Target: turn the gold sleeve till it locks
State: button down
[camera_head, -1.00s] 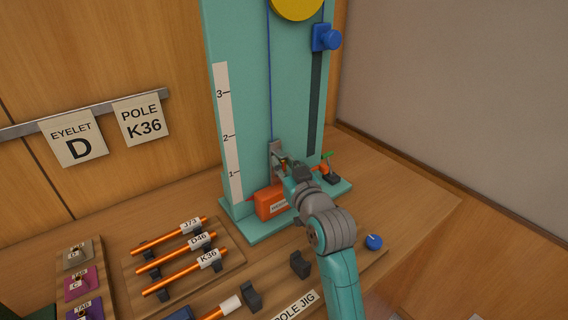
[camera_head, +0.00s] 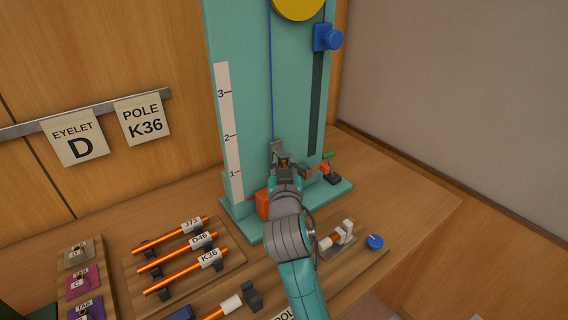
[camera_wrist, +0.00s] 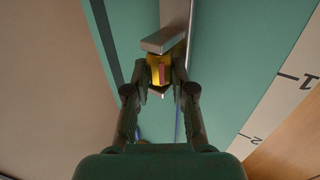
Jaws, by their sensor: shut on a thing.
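The gold sleeve (camera_wrist: 160,70) sits between my gripper's two fingertips in the wrist view, with a reddish mark on its face. My gripper (camera_wrist: 162,82) is shut on it. A grey metal bracket (camera_wrist: 166,40) lies right beyond the sleeve. In the head view, my gripper (camera_head: 284,164) is at the foot of the teal tower (camera_head: 295,100), by a grey metal piece (camera_head: 277,147) under the blue cord (camera_head: 271,80). The sleeve is mostly hidden there by the fingers. I cannot tell whether it is locked.
An orange block (camera_head: 262,204) stands at the tower base, partly behind my arm. An orange part with a green tip (camera_head: 328,165) is to the right. Labelled orange poles (camera_head: 185,265) lie on a rack at left. A blue knob (camera_head: 375,242) is at the bench's right front.

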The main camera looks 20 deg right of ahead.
jog(key=shift+m+h, duration=0.3)
jog(key=shift+h, duration=0.2)
jog(key=c, duration=1)
grip_release()
jog(key=shift+o, duration=0.2)
jog(key=shift+y, duration=0.5)
